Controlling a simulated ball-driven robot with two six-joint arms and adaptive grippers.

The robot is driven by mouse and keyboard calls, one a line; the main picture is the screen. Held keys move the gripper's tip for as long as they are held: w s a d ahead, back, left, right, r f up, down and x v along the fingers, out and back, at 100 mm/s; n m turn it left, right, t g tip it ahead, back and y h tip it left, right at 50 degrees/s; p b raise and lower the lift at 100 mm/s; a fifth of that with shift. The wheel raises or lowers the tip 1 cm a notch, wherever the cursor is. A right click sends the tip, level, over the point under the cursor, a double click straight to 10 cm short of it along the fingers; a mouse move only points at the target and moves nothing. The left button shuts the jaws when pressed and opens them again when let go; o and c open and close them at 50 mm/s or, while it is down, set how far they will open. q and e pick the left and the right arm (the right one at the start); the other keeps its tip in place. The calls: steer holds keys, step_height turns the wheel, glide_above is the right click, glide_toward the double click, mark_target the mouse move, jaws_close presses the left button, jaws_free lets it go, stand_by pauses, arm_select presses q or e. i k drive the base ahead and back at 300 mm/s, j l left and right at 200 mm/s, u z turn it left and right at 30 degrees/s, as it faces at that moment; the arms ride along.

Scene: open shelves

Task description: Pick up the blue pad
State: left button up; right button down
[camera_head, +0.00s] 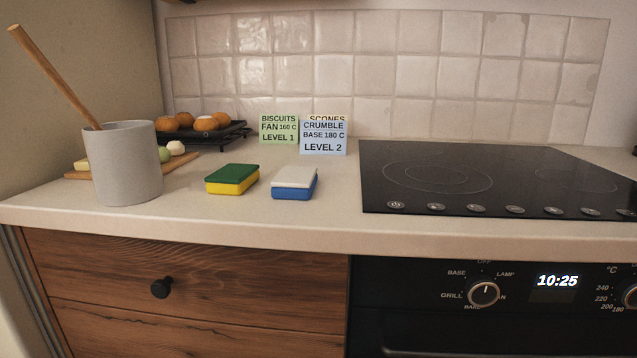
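The blue pad (294,183) is a sponge with a blue lower body and a pale grey-white top layer. It lies flat on the light countertop, left of the black hob and near the counter's front part. A similar pad (232,179), yellow below with a green top, lies just to its left with a small gap between them. Neither of my grippers shows in the head view.
A grey pot (126,165) with a wooden spoon handle stands at the left. Behind are a dark tray (228,135) with round buns, a wooden board (180,164) and recipe cards (323,139). A black hob (480,180) fills the right. Counter in front of the pads is clear.

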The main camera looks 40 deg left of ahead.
mark_target(297, 183)
steer(key=u, duration=1.2)
